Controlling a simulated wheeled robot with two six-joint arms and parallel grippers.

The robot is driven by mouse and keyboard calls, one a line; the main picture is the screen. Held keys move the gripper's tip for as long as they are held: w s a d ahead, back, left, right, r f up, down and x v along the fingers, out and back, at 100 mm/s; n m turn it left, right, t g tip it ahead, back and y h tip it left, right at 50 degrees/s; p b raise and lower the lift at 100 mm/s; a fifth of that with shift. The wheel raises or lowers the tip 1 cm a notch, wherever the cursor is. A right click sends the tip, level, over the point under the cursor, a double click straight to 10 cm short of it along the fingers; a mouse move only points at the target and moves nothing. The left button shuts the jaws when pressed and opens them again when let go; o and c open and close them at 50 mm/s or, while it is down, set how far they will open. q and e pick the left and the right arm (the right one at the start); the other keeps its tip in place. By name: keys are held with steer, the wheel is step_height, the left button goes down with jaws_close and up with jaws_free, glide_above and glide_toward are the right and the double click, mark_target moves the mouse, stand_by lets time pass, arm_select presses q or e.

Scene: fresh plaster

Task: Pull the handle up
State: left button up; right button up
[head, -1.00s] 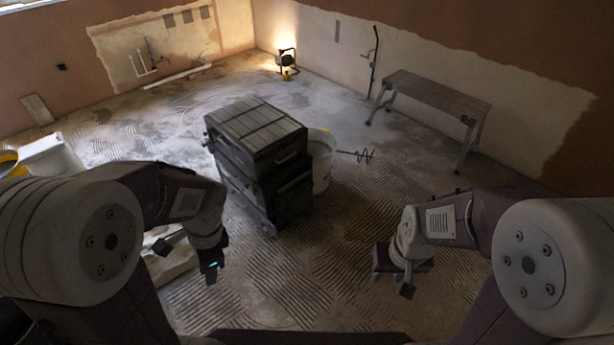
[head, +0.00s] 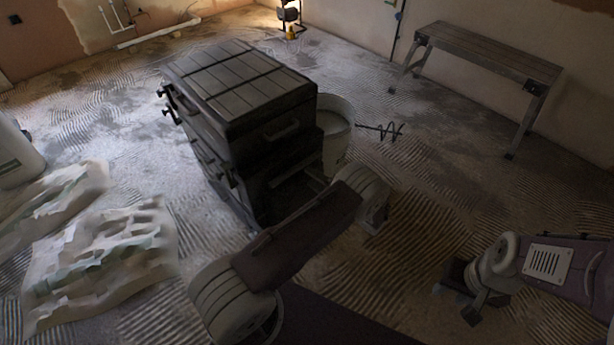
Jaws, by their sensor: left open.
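A dark, boxy tool chest (head: 245,90) with a slatted top stands on the floor left of the middle in the head view. A dark bar handle (head: 283,131) is fixed high on its right-hand side. My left arm reaches in from the bottom, across the front of the chest's lower part. My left gripper (head: 316,184) is open near the chest's lower right side, below the bar handle and mostly hidden by its own wrist. I cannot tell whether it touches the chest. My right gripper (head: 466,291) hangs at the lower right, away from the chest; its jaw gap is unclear.
A white bucket (head: 337,145) stands close behind the chest, with a spiral mixer rod (head: 385,131) beside it. A wooden bench (head: 490,60) is at the upper right. Crumpled bags (head: 105,250) lie at the left. Ridged floor between bench and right gripper is clear.

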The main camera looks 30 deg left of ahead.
mark_target(298, 170)
arm_select(q)
steer(key=b+x, duration=0.1)
steer(key=x, duration=0.1)
steer(key=b+x, duration=0.1)
steer(key=x, duration=0.2)
steer(key=b+x, duration=0.1)
steer(key=x, duration=0.2)
steer(key=shift+f, duration=0.45)
steer(key=shift+w+a, duration=0.2)
steer(key=shift+a, duration=0.2)
steer(key=shift+r, duration=0.1)
jaws_close()
stand_by(0.5)
